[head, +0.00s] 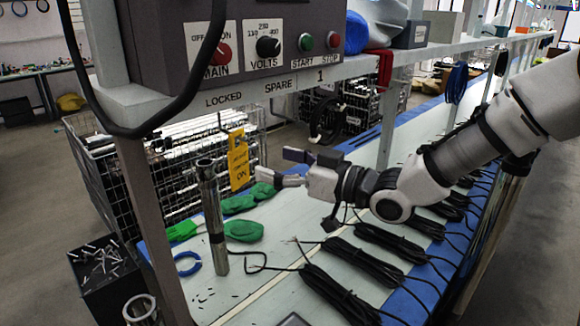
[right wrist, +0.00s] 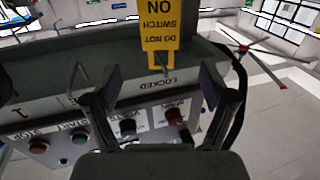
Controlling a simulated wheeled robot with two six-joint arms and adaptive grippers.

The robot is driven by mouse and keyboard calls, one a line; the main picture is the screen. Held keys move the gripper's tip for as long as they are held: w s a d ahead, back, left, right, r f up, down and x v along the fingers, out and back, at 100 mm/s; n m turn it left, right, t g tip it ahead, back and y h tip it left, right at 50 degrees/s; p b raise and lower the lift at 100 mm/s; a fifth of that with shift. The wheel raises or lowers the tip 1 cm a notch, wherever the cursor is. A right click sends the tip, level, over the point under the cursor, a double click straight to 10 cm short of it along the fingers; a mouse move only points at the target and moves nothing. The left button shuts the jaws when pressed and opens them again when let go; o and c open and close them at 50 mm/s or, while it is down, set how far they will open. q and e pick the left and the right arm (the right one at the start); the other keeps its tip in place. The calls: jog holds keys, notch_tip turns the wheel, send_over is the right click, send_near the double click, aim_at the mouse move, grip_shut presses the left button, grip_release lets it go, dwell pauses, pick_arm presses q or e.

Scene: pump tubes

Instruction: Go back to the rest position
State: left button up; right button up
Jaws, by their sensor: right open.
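My right gripper (head: 293,167) reaches in from the right in the head view, above the workbench. Its fingers are apart with nothing between them. In the right wrist view the right gripper (right wrist: 160,92) is also open. The yellow tag (head: 238,160) hangs under the control panel, left of the fingertips, and it also shows in the right wrist view (right wrist: 158,30). A metal pump tube (head: 213,215) stands upright on the bench, left of the gripper and apart from it. My left gripper is not in view.
The control panel (head: 235,45) with knobs and buttons sits on a shelf (head: 215,100) above the bench. Green gloves (head: 243,230), a blue ring (head: 190,268) and coiled black cables (head: 340,295) lie on the bench. A wire cage (head: 95,165) and a black bin (head: 105,275) stand to the left.

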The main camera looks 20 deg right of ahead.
jog(key=v, duration=0.3)
jog(key=shift+f, duration=0.1)
jog(key=s+a+f+m+g+h+b, duration=0.1)
jog(key=s+f+g, duration=0.2)
jog(key=f, duration=1)
jog(key=s+a+f+m+g+h, duration=0.1)
jog(key=s+a+f+g+h, duration=0.15)
jog(key=f, duration=1.05)
jog(key=s+f+m+g+h+b, duration=0.1)
jog(key=s+f+g, duration=0.25)
jog(key=f, duration=0.95)
jog(key=s+d+f+m+g+h, duration=0.2)
jog(key=s+f+g+h, duration=0.1)
jog(key=s+f, duration=0.4)
jog(key=s+d+f+m+g+h+b, duration=0.1)
jog(key=s+d+f+m+g+h, duration=0.1)
jog(key=s+f, duration=0.5)
jog(key=s+h, duration=0.1)
jog(key=s, duration=0.3)
jog(key=shift+s+d+f+g, duration=0.35)
jog(key=shift+d+g, duration=0.05)
jog(key=shift+w, duration=0.1)
